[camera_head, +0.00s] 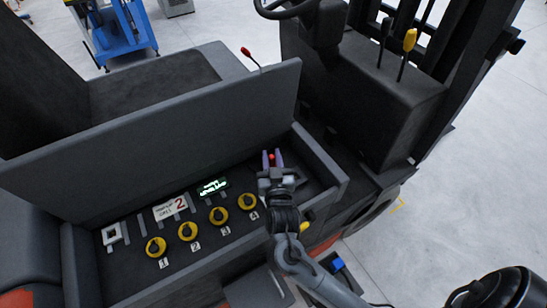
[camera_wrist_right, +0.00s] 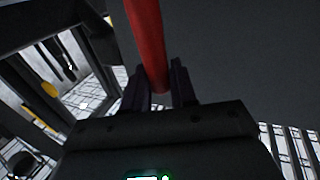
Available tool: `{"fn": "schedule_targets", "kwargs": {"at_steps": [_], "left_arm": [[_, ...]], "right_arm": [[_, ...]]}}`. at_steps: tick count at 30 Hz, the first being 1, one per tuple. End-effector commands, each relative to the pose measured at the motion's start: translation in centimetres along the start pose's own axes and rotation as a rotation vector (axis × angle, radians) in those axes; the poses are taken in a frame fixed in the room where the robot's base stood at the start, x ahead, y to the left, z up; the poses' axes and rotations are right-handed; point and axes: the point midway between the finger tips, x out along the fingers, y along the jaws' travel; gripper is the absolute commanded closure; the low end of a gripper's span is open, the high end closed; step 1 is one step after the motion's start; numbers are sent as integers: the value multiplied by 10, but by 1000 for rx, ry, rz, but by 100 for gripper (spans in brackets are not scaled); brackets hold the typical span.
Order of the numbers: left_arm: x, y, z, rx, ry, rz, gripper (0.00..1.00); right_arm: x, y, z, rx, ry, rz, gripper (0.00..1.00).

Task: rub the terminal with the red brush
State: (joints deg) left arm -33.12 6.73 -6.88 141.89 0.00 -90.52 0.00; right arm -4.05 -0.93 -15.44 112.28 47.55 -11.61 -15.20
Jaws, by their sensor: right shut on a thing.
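My right gripper (camera_head: 272,160) is over the right part of the open compartment in the head view, right of the numbered yellow knobs. It is shut on the red brush, whose small red end (camera_head: 271,156) shows between the fingertips. In the right wrist view the brush (camera_wrist_right: 147,40) is a red rod rising from between the dark fingers (camera_wrist_right: 163,80). Its bristles cannot be made out. I cannot pick out the terminal; the gripper and arm cover part of the compartment. My left gripper is not in view.
The compartment has a raised dark lid (camera_head: 170,140) behind it and a front rim. A lever console (camera_head: 375,110) stands at the right.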

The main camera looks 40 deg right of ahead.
Motion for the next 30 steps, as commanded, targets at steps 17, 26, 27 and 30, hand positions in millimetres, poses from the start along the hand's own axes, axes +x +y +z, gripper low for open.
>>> {"fn": "schedule_targets", "kwargs": {"at_steps": [17, 26, 27, 30], "left_arm": [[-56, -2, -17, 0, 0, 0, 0], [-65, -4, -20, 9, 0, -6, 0], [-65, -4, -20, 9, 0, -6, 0], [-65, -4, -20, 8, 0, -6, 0]], "right_arm": [[-1, -8, -65, 4, 5, -14, 100], [-1, -11, -74, 4, 5, -18, 100], [-1, -11, -74, 4, 5, -18, 100], [-1, -11, -73, 4, 5, -18, 100]]}}
